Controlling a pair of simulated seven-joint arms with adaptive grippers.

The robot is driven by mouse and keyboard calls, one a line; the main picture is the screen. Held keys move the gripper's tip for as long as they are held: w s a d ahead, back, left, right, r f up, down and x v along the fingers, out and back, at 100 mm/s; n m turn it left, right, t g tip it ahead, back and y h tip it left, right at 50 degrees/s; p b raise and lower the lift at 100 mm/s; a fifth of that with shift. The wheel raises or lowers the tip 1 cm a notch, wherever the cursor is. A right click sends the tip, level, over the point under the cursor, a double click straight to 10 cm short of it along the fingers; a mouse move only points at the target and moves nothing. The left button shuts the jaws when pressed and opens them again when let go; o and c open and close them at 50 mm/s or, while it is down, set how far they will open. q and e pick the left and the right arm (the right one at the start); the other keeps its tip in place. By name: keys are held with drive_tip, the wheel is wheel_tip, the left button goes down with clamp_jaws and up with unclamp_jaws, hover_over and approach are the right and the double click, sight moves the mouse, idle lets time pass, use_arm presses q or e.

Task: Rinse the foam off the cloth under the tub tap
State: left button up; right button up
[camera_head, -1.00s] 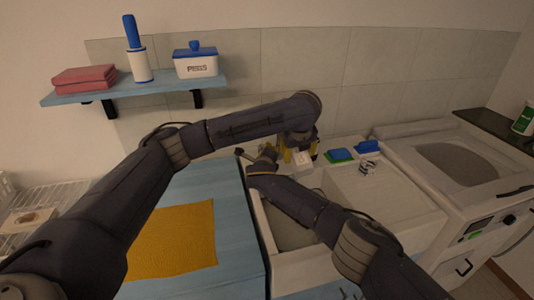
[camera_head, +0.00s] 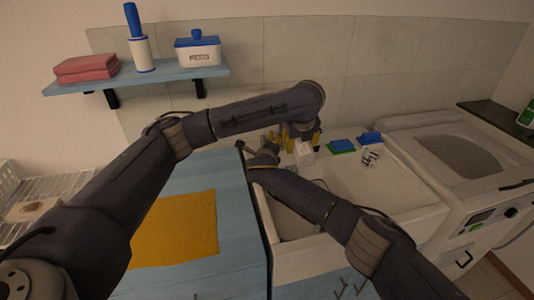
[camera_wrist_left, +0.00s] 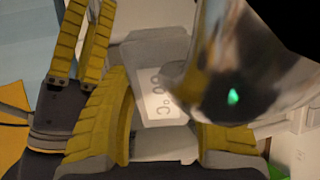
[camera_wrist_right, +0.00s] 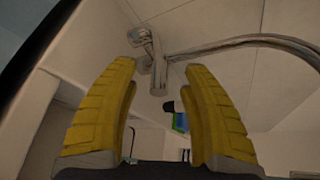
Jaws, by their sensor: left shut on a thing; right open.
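A flat yellow cloth (camera_head: 175,230) lies on the blue worktop left of the white tub (camera_head: 300,258); I see no foam on it. My left gripper (camera_head: 303,140) is over the tub's back edge, at a white box (camera_head: 304,154). The left wrist view shows this box, marked °C (camera_wrist_left: 160,95), between the fingers, which appear shut on it. A shiny metal part with a green light (camera_wrist_left: 225,75) hides some of the right finger. My right gripper (camera_wrist_right: 158,110) is open and empty. Its wrist view shows the metal tap (camera_wrist_right: 155,65) and curved spout beyond the fingers.
Blue and green blocks (camera_head: 342,146) and a small black-and-white item (camera_head: 372,155) sit on the tub's right rear. A washing machine (camera_head: 460,165) stands at the right. A shelf (camera_head: 140,83) holds folded red cloths and white-blue containers.

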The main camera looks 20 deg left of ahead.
drive_tip(key=v, duration=0.9)
drive_tip(key=shift+s, duration=0.25)
drive_tip(key=shift+d+r, duration=0.1)
drive_tip(key=shift+d, duration=0.05)
idle(0.4)
wheel_tip(320, 180, down, 4)
drive_tip(key=w+d+n+t+y, duration=0.1)
drive_tip(key=d+n+y, duration=0.3)
drive_tip(key=n, duration=1.2)
drive_tip(key=shift+m+y, duration=0.3)
drive_tip(key=shift+y, duration=0.1)
drive_tip(key=shift+s+a+r+x, duration=0.1)
drive_tip(key=shift+a+r+x, duration=0.05)
drive_tip(key=shift+x, duration=1.75)
drive_tip(key=shift+s+a+r+x, duration=0.1)
drive_tip(key=shift+a+r+x, duration=0.05)
drive_tip(key=shift+x, duration=1.75)
drive_tip(key=shift+s+a+r+x, duration=0.1)
drive_tip(key=shift+x, duration=1.8)
drive_tip(key=shift+w, duration=0.1)
clamp_jaws()
